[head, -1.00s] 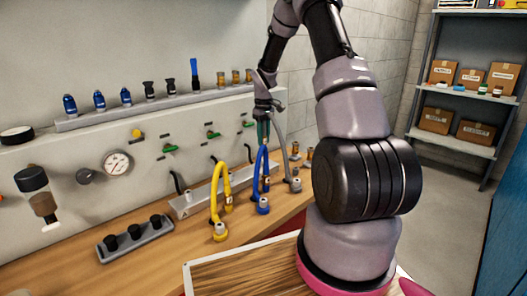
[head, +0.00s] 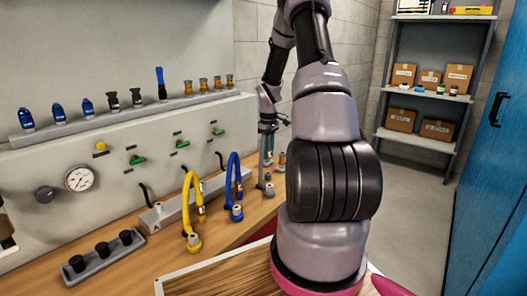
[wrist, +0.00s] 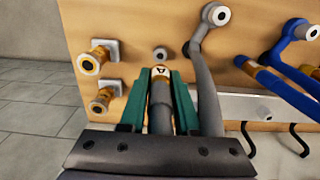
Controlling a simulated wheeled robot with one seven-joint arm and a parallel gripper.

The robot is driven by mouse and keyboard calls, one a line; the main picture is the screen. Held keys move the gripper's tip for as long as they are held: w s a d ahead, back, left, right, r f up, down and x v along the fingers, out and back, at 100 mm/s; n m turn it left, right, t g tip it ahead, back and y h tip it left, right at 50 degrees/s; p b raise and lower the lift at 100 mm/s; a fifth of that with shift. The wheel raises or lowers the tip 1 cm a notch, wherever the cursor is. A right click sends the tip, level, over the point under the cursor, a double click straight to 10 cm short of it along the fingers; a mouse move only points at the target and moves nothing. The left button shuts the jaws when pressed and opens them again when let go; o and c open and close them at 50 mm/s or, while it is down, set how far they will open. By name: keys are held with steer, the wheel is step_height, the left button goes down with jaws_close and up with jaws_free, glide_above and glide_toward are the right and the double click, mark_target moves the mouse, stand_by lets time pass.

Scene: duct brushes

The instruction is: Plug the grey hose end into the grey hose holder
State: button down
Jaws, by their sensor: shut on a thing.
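In the head view my gripper (head: 267,145) is above the bench's far right part, partly behind my arm. A small grey round fitting (wrist: 161,54) lies just beyond the hose tip in the wrist view. I cannot tell if it is the grey hose holder, or if the tip touches it.
The blue hose (head: 232,175) and yellow hose (head: 187,205) stand left of my gripper. Two brass fittings (wrist: 93,60) (wrist: 103,99) are left of it in the wrist view. A pale rail (head: 160,215) runs along the wall. Floor is free at right.

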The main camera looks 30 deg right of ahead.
mark_target(268, 174)
steer(key=shift+f, duration=2.85)
steer(key=shift+f, duration=0.5)
steer(key=c, duration=0.5)
jaws_free()
steer(key=shift+c, duration=0.2)
steer(key=shift+r, duration=0.1)
step_height(268, 174, up, 11)
steer(key=shift+f, duration=0.2)
